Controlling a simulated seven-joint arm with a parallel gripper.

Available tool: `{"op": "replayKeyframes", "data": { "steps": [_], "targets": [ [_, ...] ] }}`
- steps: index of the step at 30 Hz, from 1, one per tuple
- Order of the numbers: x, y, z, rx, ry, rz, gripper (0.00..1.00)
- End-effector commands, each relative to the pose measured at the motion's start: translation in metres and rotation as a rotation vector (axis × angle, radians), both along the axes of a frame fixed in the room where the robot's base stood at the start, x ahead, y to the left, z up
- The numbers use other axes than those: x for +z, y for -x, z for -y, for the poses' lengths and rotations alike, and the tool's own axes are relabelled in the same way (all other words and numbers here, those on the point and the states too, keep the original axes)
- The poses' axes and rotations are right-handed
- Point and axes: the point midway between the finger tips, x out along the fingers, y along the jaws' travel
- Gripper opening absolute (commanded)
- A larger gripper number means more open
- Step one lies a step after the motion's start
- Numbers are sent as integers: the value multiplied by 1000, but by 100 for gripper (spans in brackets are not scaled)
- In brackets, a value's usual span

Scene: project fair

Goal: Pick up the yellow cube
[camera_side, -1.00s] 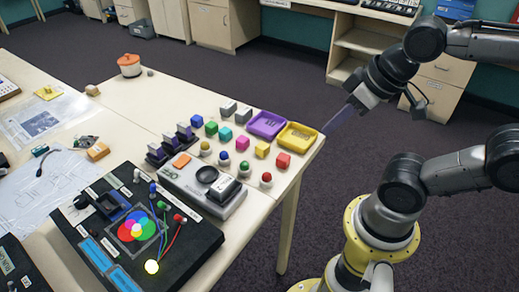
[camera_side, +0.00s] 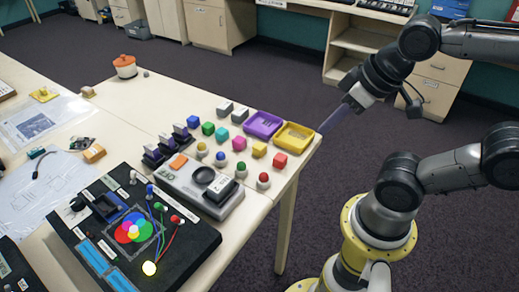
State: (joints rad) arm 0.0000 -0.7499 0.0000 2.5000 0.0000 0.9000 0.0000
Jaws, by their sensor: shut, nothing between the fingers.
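The yellow cube (camera_side: 259,149) sits on the table among several coloured cubes, between a pink cube (camera_side: 239,143) and a red cube (camera_side: 280,160). My gripper (camera_side: 325,127) is at the right end of the table, just right of the yellow tray and apart from the yellow cube. Its fingers look shut and hold nothing. They are small and blurred in this view.
A purple tray (camera_side: 263,118) and a yellow tray (camera_side: 315,131) lie behind the cubes. Several round-topped pegs and a grey device (camera_side: 164,180) stand in front. A black board (camera_side: 98,262) with coloured circles lies nearer. The table's right edge is close to my gripper.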

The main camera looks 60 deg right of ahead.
Motion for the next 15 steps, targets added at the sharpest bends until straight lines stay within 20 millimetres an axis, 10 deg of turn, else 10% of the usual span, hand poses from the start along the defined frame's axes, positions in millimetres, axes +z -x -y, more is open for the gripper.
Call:
{"op": "replayKeyframes", "data": {
  "steps": [12, 15],
  "targets": [
    [0, 0, 0, 0, 0, 0, 68],
    [0, 0, 0, 0, 0, 0, 72]
  ]
}}
